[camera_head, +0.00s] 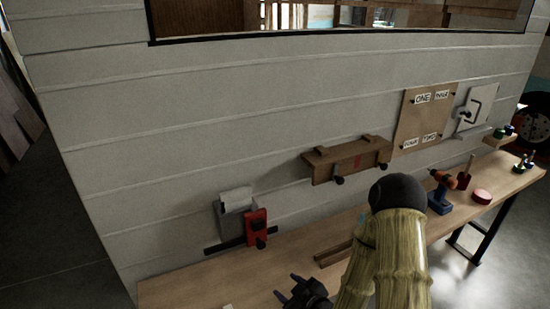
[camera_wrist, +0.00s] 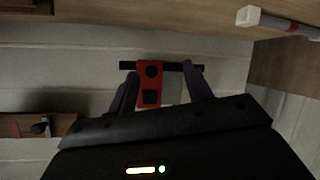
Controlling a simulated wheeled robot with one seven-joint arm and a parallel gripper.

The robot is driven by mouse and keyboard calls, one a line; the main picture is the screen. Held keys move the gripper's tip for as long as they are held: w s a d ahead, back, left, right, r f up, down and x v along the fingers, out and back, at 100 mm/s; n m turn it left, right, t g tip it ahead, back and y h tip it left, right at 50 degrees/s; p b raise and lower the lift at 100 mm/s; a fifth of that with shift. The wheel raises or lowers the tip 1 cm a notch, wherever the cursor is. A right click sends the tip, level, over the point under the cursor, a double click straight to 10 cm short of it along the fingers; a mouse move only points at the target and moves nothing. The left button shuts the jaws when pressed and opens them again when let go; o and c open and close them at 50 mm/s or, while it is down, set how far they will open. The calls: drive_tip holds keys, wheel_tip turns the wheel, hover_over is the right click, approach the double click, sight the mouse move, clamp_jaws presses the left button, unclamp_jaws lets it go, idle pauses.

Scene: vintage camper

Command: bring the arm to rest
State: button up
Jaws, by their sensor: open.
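My arm reaches over the workbench (camera_head: 190,290) from the bottom of the head view. My gripper (camera_head: 300,291) is low at the bottom edge there, its dark fingers apart. In the wrist view my gripper (camera_wrist: 160,72) has its two fingers spread with nothing held between them. A red device with dark knobs (camera_wrist: 150,90) shows between the fingers, beyond them. The same red device (camera_head: 255,228) is on the wall in the head view, on a black bar, left of my gripper and apart from it.
A wooden wall shelf (camera_head: 347,160) is close behind my arm. A pegged board (camera_head: 425,117) hangs above. The bench's left end is mostly clear.

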drive_tip(key=s+d+r+m+g+h+p, duration=0.2)
drive_tip(key=s+d+r+m+g+h, duration=0.25)
drive_tip(key=d+r, duration=0.45)
drive_tip(key=s+d+r+m+g+h, duration=0.2)
drive_tip(key=s+r+m, duration=0.3)
drive_tip(key=s+r, duration=0.3)
drive_tip(key=shift+d+r+m+g+h+p, duration=0.15)
drive_tip(key=shift+r+m+g+h+p, duration=0.2)
drive_tip(key=shift+g, duration=0.5)
drive_tip(key=shift+s+f, duration=0.1)
